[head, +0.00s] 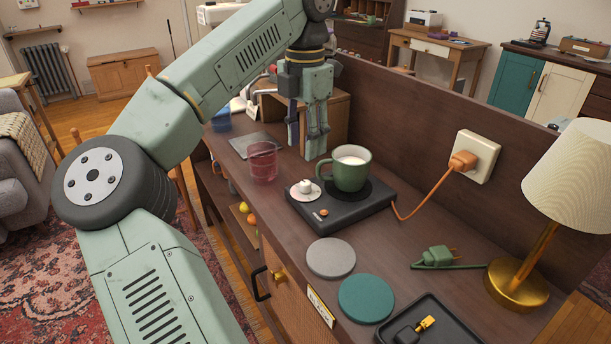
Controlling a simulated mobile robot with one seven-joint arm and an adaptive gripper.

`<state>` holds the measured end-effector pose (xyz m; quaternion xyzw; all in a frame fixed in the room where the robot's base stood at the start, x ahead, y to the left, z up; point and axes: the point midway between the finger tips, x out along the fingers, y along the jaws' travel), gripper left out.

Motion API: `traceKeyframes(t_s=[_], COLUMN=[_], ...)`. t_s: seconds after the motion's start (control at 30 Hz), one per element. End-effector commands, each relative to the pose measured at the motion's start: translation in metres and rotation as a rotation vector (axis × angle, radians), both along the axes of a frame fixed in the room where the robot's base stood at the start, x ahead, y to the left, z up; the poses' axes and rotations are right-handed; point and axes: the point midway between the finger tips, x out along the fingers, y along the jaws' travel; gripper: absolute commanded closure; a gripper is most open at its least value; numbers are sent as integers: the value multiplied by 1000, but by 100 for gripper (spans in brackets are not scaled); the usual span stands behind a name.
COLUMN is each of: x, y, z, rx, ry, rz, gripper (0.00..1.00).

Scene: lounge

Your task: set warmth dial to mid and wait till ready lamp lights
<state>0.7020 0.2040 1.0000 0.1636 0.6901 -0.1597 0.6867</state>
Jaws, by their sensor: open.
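A black mug warmer (342,213) sits on the wooden sideboard top. A green mug (350,170) of white liquid stands upright on its dark round plate. On the near left of the warmer is the warmth dial (306,188), a pale disc with a raised knob; its setting is too small to read. A small orange spot (320,212), perhaps the lamp, is beside the dial; I cannot tell whether it is lit. An orange cord runs to a plug (462,161) in the wall socket. My gripper (316,150) is open and empty, pointing down behind the warmer, apart from the dial.
A clear reddish glass (263,162) stands left of the warmer. Grey (331,258) and teal (366,298) coasters lie in front. A wooden back panel (410,135) rises behind.

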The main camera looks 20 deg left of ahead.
Motion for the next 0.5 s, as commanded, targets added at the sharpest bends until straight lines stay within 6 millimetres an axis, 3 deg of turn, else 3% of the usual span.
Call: traceKeyframes(t_s=[0.3, 0.5], x=[0, 0], y=[-1, -2], z=[-61, -86], rx=[-7, -7], ry=[0, -2], rz=[-4, -4], gripper=[60, 60])
